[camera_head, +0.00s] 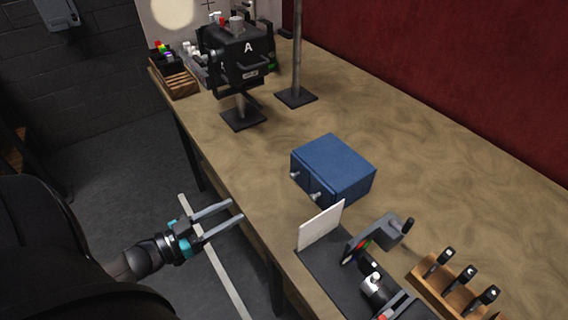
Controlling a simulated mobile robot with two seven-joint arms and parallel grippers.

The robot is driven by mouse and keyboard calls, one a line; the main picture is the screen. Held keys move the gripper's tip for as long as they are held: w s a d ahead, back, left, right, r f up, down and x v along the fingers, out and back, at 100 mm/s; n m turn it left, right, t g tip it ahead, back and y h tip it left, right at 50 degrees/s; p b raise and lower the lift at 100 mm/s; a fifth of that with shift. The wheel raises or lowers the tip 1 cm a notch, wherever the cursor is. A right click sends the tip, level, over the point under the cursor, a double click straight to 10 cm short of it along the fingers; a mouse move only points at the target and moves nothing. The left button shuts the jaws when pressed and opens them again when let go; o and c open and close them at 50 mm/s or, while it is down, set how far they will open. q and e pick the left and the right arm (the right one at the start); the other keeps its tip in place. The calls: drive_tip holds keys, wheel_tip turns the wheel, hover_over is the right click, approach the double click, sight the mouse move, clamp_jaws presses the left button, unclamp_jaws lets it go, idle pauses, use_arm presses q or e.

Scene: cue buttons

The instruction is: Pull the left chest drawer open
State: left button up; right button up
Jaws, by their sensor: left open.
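A small blue chest (338,166) stands on the wooden workbench. Its front faces the bench's near left edge and carries two drawers side by side, each with a small metal knob. The left drawer's knob (294,175) is the farther one, and the right drawer's knob (316,196) is nearer. Both drawers look closed. My left gripper (238,211) is open and empty, with its fingers pointing right toward the bench edge. It is left of the chest and apart from both knobs. My right gripper is not in view.
A white card (321,226) stands upright on a dark base beside the chest. A grey device (378,238) and a wooden rack (452,285) with black-handled tools are at the near right. A black device marked A (238,58) stands farther back. The bench behind the chest is clear.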

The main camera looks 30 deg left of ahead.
use_arm(q)
wheel_tip(320, 180, up, 3)
drive_tip(key=h, duration=0.1)
approach(291, 176)
drive_tip(key=x, duration=0.8)
drive_tip(key=shift+w+a+f+b, duration=0.1)
drive_tip(key=shift+w+f+b, duration=0.05)
drive_tip(key=shift+b, duration=0.2)
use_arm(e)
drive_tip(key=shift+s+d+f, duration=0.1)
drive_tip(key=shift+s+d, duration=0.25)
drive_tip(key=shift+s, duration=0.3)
use_arm(q)
clamp_jaws()
idle(0.4)
